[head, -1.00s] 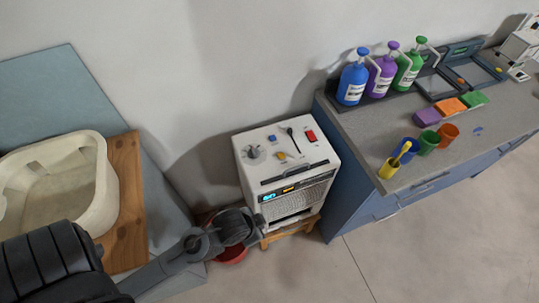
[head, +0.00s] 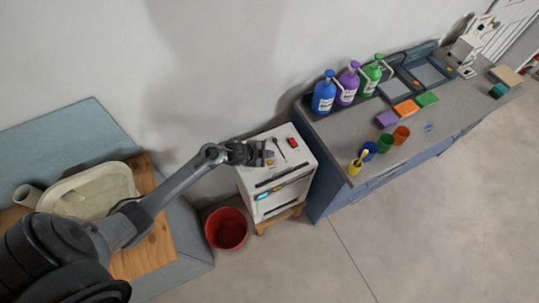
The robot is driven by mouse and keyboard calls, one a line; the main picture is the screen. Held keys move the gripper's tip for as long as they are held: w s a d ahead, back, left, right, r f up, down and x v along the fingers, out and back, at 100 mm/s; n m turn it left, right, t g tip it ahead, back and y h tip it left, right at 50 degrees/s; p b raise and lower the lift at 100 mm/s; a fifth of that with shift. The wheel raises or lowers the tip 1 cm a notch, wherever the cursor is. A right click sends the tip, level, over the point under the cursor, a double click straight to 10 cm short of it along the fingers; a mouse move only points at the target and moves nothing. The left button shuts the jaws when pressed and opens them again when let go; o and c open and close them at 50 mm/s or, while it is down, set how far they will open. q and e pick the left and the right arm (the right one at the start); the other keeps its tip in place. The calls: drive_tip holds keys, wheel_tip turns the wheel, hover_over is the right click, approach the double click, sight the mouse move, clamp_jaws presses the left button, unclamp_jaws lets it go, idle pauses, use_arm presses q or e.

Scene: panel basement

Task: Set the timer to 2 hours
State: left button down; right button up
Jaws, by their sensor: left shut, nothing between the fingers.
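The timer machine (head: 300,158) is a white box with controls on its top, standing on a small wooden stand. Its top carries a red switch (head: 292,142) and a dark lever (head: 280,146). A lit display (head: 264,196) shows on its front, too small to read. My left gripper (head: 264,155) is over the left part of the machine's top, shut and empty. It hides the grey knob and most of the smaller controls there. I cannot tell whether it touches a control. My right gripper is not in view.
A red bucket (head: 227,229) stands on the floor left of the machine. A pale basin (head: 115,185) sits on a wooden board at left. A blue counter (head: 335,199) with bottles (head: 323,97), cups (head: 401,136) and sponges (head: 407,109) stands close at right. The floor in front is clear.

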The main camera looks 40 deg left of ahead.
use_arm(q)
drive_tip(key=shift+w+a+r+m+h+p, duration=0.3)
drive_tip(key=shift+w+a+r+p, duration=0.25)
drive_tip(key=shift+a+r, duration=0.3)
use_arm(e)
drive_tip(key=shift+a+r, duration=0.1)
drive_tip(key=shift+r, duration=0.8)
use_arm(q)
drive_tip(key=shift+d, duration=0.1)
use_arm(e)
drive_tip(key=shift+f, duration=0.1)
use_arm(q)
drive_tip(key=b, duration=0.7)
hover_over(268, 163)
wheel_tip(268, 163, down, 6)
drive_tip(key=shift+f, duration=0.25)
drive_tip(key=shift+f+b, duration=0.5)
drive_tip(key=shift+f, duration=0.55)
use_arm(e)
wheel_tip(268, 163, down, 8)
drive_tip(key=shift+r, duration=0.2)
use_arm(q)
drive_tip(key=shift+f, duration=0.2)
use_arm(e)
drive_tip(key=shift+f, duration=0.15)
